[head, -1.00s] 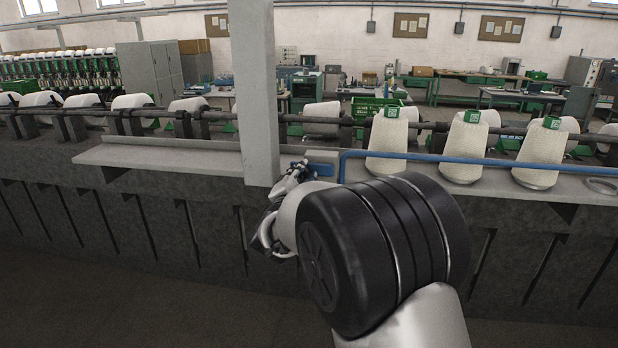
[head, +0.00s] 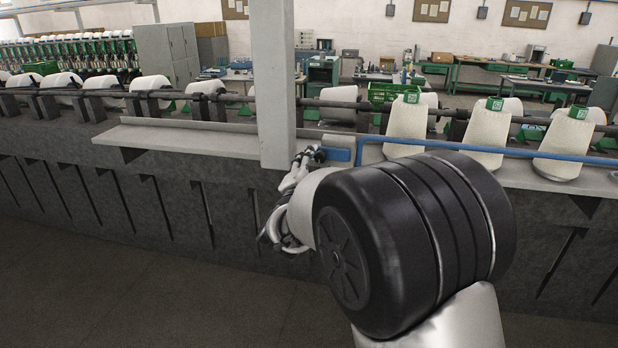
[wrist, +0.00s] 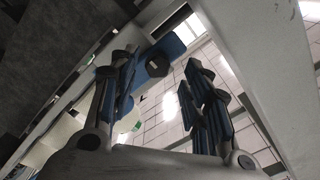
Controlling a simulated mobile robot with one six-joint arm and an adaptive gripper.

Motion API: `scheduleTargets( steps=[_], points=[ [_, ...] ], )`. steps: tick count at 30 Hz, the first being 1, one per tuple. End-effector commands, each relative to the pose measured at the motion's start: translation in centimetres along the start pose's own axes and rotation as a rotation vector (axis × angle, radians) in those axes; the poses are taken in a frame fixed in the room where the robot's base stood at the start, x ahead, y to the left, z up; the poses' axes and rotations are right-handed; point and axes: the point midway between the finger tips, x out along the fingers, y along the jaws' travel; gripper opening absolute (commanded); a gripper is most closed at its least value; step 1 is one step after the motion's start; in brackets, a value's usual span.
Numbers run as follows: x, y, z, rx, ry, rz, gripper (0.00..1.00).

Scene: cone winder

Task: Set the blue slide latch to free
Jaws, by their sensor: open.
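The blue slide latch (head: 338,155) sits on the front of the machine ledge, just right of the grey post. In the wrist view the blue latch (wrist: 172,46) shows past my fingertips, with a dark knob (wrist: 157,66) on it. My gripper (head: 301,163) is beside the latch's left end, close to the post. In the wrist view my gripper (wrist: 160,68) is open and empty, and the knob appears in the gap between its fingers. I cannot tell whether the fingers reach around the knob or stop short. My wrist hides part of the ledge below the latch.
The grey post (head: 276,80) stands close to my gripper. A blue rail (head: 480,150) runs right from the latch, before several white cones (head: 480,133) on the ledge. A bare grey shelf (head: 185,138) lies left of the post. The floor in front is clear.

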Motion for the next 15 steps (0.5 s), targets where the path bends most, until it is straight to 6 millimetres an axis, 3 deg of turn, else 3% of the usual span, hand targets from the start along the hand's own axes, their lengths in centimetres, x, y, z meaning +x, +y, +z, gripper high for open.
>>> scheduleTargets(
  steps=[7,15],
  points=[
    [-5.5,-0.2,0.1,0.001,-0.004,-0.004,0.44],
    [-8.4,0.0,0.0,0.001,-0.001,-0.001,0.44]
  ],
)
